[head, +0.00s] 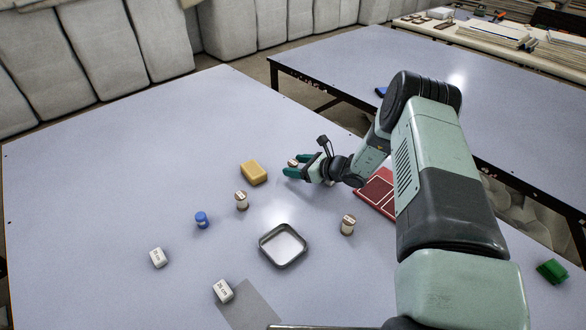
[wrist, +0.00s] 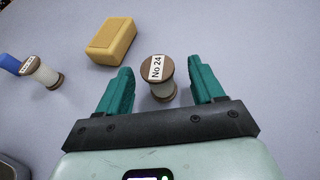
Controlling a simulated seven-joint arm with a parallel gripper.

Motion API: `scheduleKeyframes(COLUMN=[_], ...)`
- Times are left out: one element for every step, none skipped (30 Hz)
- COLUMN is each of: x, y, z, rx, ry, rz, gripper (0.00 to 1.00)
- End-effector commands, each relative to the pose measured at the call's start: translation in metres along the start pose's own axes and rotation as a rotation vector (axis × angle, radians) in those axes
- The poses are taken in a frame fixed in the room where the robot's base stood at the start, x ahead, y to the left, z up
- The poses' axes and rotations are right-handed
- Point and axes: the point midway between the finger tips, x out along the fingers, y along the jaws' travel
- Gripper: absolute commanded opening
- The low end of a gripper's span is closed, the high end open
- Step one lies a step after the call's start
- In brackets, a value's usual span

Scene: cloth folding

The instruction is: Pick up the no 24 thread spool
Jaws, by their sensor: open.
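The No 24 thread spool (wrist: 158,78) has a brown top with a white "No 24" label and pale thread. In the wrist view it stands upright between the two green fingers of my gripper (wrist: 160,88), with a gap on each side. My gripper (head: 297,167) is open. In the head view the spool (head: 292,162) shows only in small part by the fingers, and the rest of it is hidden behind them.
A yellow block (head: 254,172) lies left of my gripper. Other spools stand nearby, one (head: 241,200) at left and one (head: 348,224) in front.

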Motion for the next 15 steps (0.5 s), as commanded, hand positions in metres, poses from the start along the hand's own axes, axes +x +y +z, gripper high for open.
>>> scheduleKeyframes(x=[0.010,0.015,0.021,0.025,0.028,0.032,0.034,0.035,0.036,0.037,0.037,0.037,0.036,0.036,0.036], y=[0.002,0.002,0.003,0.002,0.002,0.002,0.002,0.002,0.002,0.001,0.001,0.001,0.001,0.001,0.001], z=[0.001,0.001,0.001,0.001,0.000,0.001,0.001,0.001,0.001,0.001,0.001,0.001,0.001,0.001,0.001], rx=[-0.003,-0.003,-0.002,-0.002,-0.002,-0.003,-0.003,-0.002,-0.001,0.000,0.000,0.000,0.000,0.000,0.000], ry=[0.000,0.000,0.000,0.000,0.001,0.000,0.000,0.000,0.000,0.000,0.000,0.000,0.000,0.000,0.000], rz=[0.004,0.003,0.003,0.002,0.002,0.001,0.001,0.001,0.000,0.000,0.000,0.000,0.000,0.000,0.000], gripper=[0.67,0.67,0.67,0.67,0.67,0.67,0.67,0.67,0.67,0.67,0.67,0.67,0.67,0.67,0.67])
